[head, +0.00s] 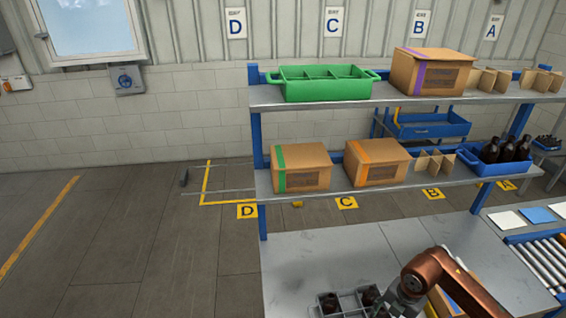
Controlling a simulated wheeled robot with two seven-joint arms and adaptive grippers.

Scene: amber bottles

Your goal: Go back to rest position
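My copper-coloured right arm comes in from the lower right, over the grey table (300,270). Its dark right gripper (398,300) is low at the bottom edge of the head view, just right of a small grey divided holder (329,302) with dark bottles (369,297) in it. The fingertips are too small and partly cut off to tell whether they are open, shut or touching a bottle. My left gripper is not in view.
A two-level shelf stands behind the table. It carries a green crate (325,88), cardboard boxes (300,167), cardboard dividers (435,163) and a blue crate (513,168) of dark bottles. A roller conveyor (545,262) is at right. The table's left part is clear.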

